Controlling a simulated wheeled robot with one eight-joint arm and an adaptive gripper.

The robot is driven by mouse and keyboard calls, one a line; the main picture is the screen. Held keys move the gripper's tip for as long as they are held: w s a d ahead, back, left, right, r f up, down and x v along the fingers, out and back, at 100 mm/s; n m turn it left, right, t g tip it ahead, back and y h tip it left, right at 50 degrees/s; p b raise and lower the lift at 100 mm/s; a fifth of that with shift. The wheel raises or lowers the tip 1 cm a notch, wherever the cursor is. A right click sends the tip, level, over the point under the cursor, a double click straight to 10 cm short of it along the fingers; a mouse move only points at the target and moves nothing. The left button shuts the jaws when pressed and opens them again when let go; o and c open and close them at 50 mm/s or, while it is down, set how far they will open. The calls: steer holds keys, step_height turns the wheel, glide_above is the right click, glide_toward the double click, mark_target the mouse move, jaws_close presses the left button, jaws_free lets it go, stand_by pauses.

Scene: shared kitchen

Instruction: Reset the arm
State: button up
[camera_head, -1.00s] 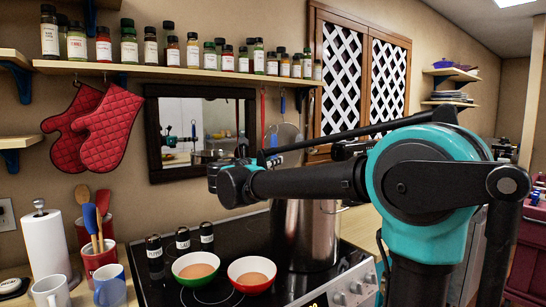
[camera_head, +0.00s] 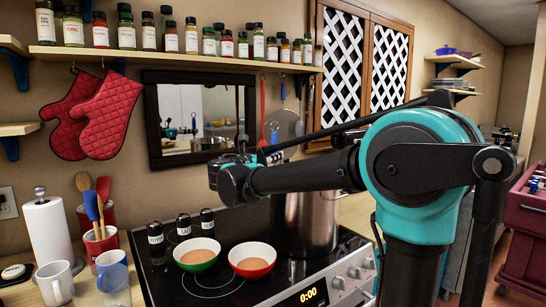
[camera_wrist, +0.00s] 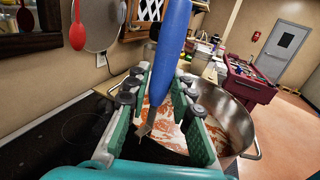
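My arm (camera_head: 310,172) stretches leftward across the head view, above the stove and in front of a tall metal pot (camera_head: 310,222). In the wrist view my gripper (camera_wrist: 155,88) points over the pot (camera_wrist: 240,118), which holds something reddish and white. Its two green-padded fingers stand apart. A blue-handled utensil (camera_wrist: 172,45) with a thin metal end passes through the view between the fingers. I see gaps on both sides of it, and no pad clearly presses on it. My fingers are not clear in the head view.
A green bowl (camera_head: 197,257), a red bowl (camera_head: 252,262) and three small dark jars are on the stove (camera_head: 230,290). A shelf of spice jars (camera_head: 170,56) runs above. Mugs stand at left.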

steer(key=o, duration=0.3)
steer(key=shift+o, duration=0.2)
steer(key=o, duration=1.3)
steer(key=shift+o, duration=0.2)
steer(key=v, duration=1.1)
stand_by(0.6)
steer(key=shift+s+a, duration=0.1)
